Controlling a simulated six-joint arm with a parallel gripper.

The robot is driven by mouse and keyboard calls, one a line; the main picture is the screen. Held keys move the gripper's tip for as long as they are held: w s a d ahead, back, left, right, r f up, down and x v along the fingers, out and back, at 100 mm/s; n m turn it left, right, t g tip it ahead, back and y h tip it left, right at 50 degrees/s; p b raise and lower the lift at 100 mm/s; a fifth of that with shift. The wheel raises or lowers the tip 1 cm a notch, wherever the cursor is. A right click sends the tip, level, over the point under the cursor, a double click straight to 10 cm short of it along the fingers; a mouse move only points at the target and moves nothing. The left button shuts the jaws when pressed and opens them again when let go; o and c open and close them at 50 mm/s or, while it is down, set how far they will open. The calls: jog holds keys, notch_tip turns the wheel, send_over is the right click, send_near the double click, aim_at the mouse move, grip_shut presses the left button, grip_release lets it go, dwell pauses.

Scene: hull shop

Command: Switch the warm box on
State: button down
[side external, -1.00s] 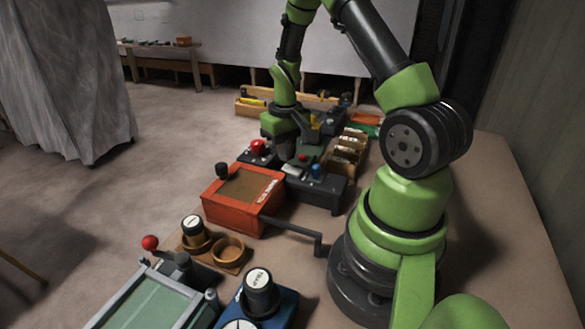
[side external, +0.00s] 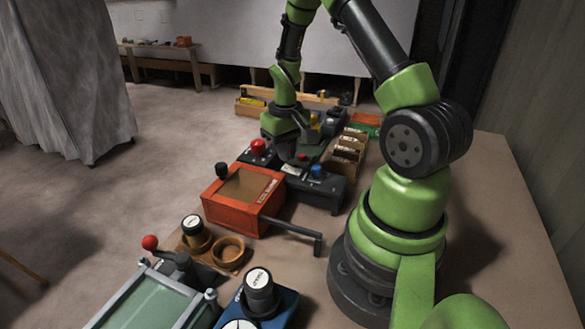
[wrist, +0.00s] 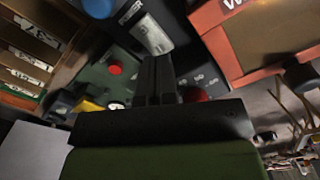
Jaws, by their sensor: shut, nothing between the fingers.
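The warm box is likely the orange-red box (side external: 225,212) with a brown panel on top; its label is only partly readable. It also shows at upper right in the wrist view (wrist: 215,20), where a label starts with W. A black knob (side external: 222,170) stands at its far left corner. A black box (side external: 325,192) with a blue knob (side external: 318,172) stands behind it to the right; the wrist view shows a POWER label by a blue knob (wrist: 150,35). My gripper (wrist: 158,68) is shut and empty, above the dark boxes behind the orange box.
A red mushroom button (side external: 258,147) stands left of my gripper. A small red button (wrist: 115,69) sits on a green plate. A dark lever (side external: 300,230) sticks out right of the orange box. Wooden bins (side external: 347,150) stand at the back right.

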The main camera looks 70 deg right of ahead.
aim_at(287, 167)
jog(key=shift+f, duration=1.25)
dwell(0.8)
jog(key=shift+r, duration=3.55)
jog(key=a+r+t, duration=0.2)
jog(key=a+r, duration=0.4)
jog(key=r, duration=0.2)
jog(key=s+a+r+n+t+y, duration=0.1)
jog(key=s+a+r+t, duration=0.1)
jog(key=s+a+r, duration=0.3)
jog(key=s+a+r+n+t+y, duration=0.1)
jog(key=s+a+r+t, duration=0.2)
jog(key=a, duration=0.6)
jog(key=v, duration=0.3)
jog(key=shift+s+a+r, duration=0.3)
jog(key=shift+a+r, duration=0.05)
